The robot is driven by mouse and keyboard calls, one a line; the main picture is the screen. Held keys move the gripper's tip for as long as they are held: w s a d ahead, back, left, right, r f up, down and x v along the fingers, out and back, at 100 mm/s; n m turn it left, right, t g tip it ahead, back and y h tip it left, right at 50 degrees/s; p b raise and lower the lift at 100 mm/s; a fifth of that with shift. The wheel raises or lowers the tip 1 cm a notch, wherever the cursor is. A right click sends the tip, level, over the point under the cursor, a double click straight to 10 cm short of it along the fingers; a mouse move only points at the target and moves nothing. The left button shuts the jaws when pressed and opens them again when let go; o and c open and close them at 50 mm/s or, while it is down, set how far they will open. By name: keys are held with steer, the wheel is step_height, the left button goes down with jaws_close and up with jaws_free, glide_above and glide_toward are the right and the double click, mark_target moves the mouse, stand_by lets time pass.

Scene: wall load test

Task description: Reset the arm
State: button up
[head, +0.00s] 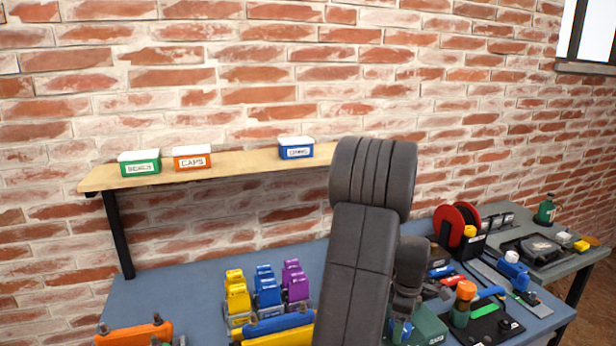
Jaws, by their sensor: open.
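My arm (360,250) rises from the bottom edge, with its thick rounded elbow (372,180) in front of the right end of the wooden shelf. A smaller dark grey wrist part (409,265) shows to the right of the arm, low over the blue workbench (190,285). I see nothing held.
A wooden shelf (230,164) on the brick wall carries green (139,163), orange (192,157) and blue (296,148) boxes. Yellow, blue and purple clamps stand left of the arm. Tools and a red reel (456,224) crowd the right. The bench's left-middle is clear.

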step_height(320, 180, up, 14)
step_height(320, 180, down, 14)
steer(key=shift+r, duration=0.15)
steer(key=m+p, duration=0.1)
steer(key=m, duration=0.3)
steer(key=m+p, duration=0.1)
steer(key=m, duration=0.4)
steer(key=shift+p, duration=0.3)
steer(key=m+p, duration=0.2)
steer(key=m, duration=0.2)
steer(key=shift+m, duration=0.4)
steer(key=m+p, duration=0.2)
steer(key=m, duration=0.3)
steer(key=shift+p, duration=0.35)
